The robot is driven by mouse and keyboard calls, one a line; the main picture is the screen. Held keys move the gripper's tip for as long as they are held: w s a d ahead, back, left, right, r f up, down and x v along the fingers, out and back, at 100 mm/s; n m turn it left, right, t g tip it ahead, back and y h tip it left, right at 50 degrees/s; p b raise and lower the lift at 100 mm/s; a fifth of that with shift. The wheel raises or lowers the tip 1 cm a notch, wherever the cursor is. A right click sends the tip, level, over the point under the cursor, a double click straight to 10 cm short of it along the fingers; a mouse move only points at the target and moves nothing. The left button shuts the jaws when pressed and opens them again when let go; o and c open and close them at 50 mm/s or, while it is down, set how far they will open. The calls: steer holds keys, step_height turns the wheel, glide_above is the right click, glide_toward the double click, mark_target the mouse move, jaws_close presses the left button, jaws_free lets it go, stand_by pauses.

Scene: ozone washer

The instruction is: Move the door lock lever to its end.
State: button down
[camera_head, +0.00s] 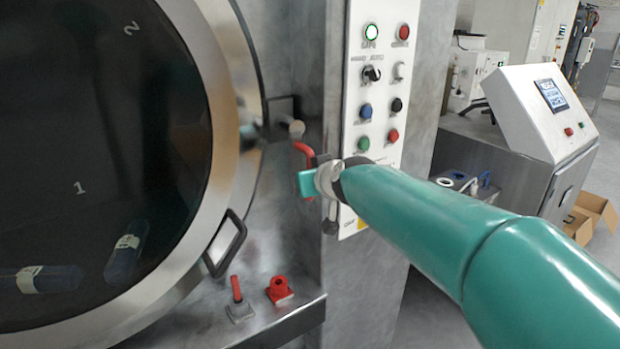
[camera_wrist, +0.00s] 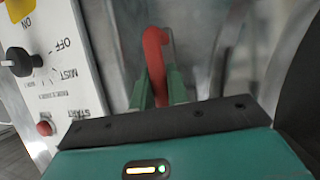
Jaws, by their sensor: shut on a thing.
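The door lock lever is a red bent handle (camera_head: 304,151) on the steel front, just right of the round door rim (camera_head: 232,85). My gripper (camera_head: 308,175) is at the lever, its green fingers around the lower part of the red handle. In the wrist view the red lever (camera_wrist: 155,50) rises between the two green fingers (camera_wrist: 160,88), its top hooked to the right. The gripper is shut on it.
The control panel (camera_head: 378,105) with knobs and buttons is close right of my gripper. The door's black handle (camera_head: 226,243) is below left. A small red lever (camera_head: 236,289) and a red fitting (camera_head: 279,289) stand on the ledge below. A console (camera_head: 540,105) stands further right.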

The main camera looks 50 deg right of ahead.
steer(key=c, duration=1.4)
jaws_free()
steer(key=shift+s+d, duration=0.15)
steer(key=shift+o, duration=0.2)
steer(key=v, duration=1.3)
steer(key=shift+s+a+r, duration=0.2)
steer(key=shift+a, duration=0.05)
steer(key=w+a+f+n+g+y, duration=0.1)
steer(key=w+a+f+n+y, duration=0.2)
steer(key=a, duration=0.5)
steer(key=w+a+f+g+y, duration=0.1)
steer(key=w+a+f, duration=0.2)
steer(key=a+f, duration=0.3)
steer(key=s+a+f+n+g+y, duration=0.1)
steer(key=a+f+g, duration=0.1)
steer(key=a+f, duration=0.2)
steer(key=s+a+f+n+g+y, duration=0.1)
steer(key=a+f, duration=0.3)
steer(key=a, duration=0.7)
steer(key=shift+s+a+f+g, duration=0.25)
steer(key=shift+s+g, duration=0.15)
steer(key=shift+g, duration=0.1)
